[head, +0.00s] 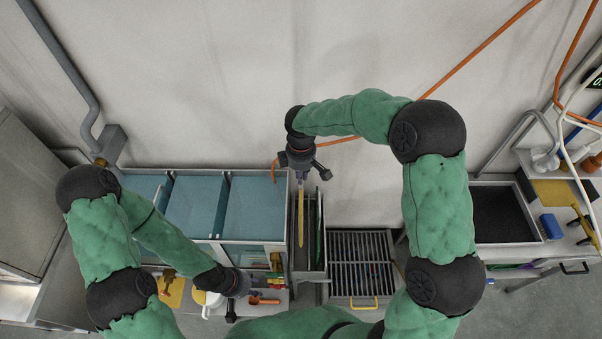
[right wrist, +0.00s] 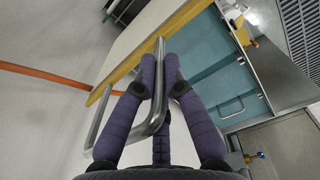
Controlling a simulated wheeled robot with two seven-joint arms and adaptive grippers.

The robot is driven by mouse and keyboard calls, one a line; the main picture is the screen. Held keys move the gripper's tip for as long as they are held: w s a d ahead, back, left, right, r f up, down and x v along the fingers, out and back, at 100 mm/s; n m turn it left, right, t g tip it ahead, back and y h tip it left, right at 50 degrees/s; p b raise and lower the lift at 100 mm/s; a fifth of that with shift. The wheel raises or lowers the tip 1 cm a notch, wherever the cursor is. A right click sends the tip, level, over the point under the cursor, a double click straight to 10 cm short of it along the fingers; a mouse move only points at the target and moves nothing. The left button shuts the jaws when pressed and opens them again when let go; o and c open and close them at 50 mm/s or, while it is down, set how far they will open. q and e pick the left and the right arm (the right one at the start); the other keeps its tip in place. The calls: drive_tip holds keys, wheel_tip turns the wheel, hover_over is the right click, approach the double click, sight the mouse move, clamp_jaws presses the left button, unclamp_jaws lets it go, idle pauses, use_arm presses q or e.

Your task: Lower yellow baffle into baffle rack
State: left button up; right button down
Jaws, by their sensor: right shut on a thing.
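The yellow baffle (head: 300,220) is seen edge-on in the head view, hanging below my right gripper (head: 302,180). In the right wrist view my right gripper (right wrist: 163,75) is shut on its bent metal handle (right wrist: 157,115), with the baffle's pale face and yellow edge (right wrist: 108,88) beyond. The baffle lines up with the left part of the narrow metal baffle rack (head: 308,275); how deep its lower edge sits is hidden. A green baffle (head: 318,240) stands at the rack's right side. My left gripper (head: 232,312) is low at the left, its fingers too small to judge.
Blue-topped tanks (head: 255,205) adjoin the rack on the left. A barred grate (head: 360,265) with a yellow handle lies to the right. A shelf with small coloured items (head: 265,297) is below my left arm. A dark-bottomed basin (head: 502,212) is farther right.

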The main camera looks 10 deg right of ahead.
drive_tip(key=shift+w+f+b, duration=0.1)
drive_tip(key=shift+f+b, duration=10)
drive_tip(key=shift+f, duration=5.1)
drive_tip(key=shift+f+b, duration=0.3)
drive_tip(key=shift+f, duration=0.4)
drive_tip(key=c, duration=1.2)
unclamp_jaws()
drive_tip(key=shift+c, duration=0.2)
drive_tip(key=shift+s+f, duration=0.1)
drive_tip(key=shift+s, duration=0.1)
wheel_tip(320, 180, up, 12)
